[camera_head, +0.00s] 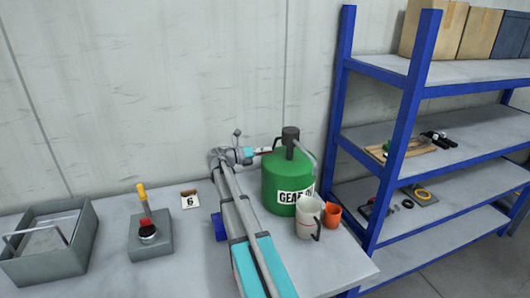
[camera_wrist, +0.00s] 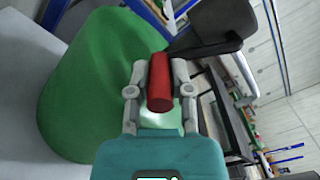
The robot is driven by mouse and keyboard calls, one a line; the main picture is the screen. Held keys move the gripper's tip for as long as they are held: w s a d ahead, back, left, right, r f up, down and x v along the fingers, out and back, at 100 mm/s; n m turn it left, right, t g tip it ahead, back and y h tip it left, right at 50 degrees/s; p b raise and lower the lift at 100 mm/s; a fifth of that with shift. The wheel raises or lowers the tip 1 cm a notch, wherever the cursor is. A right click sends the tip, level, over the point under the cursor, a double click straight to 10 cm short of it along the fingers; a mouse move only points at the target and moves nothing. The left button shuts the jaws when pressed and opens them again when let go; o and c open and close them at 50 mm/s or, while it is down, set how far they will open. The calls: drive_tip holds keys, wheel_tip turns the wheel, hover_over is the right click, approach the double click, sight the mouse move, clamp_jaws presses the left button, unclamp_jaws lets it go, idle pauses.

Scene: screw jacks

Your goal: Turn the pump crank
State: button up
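A green gear oil drum (camera_head: 282,180) stands on the bench, with a dark pump (camera_head: 291,134) on its top. The drum's green side fills the left of the wrist view (camera_wrist: 85,85). The crank's red handle (camera_wrist: 160,82) lies between the two fingers of my gripper (camera_wrist: 160,84), which appear to touch it on both sides. In the head view, my gripper (camera_head: 252,154) is beside the drum's upper left, with a bit of the red handle at its tip. The crank's dark arm (camera_wrist: 205,28) reaches up and right from the handle in the wrist view.
A pale mug (camera_head: 308,217) and an orange cup (camera_head: 332,215) stand close in front of the drum. Blue shelving (camera_head: 395,150) stands right.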

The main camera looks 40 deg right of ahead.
drive_tip(key=o, duration=0.4)
drive_tip(key=shift+v, duration=3.95)
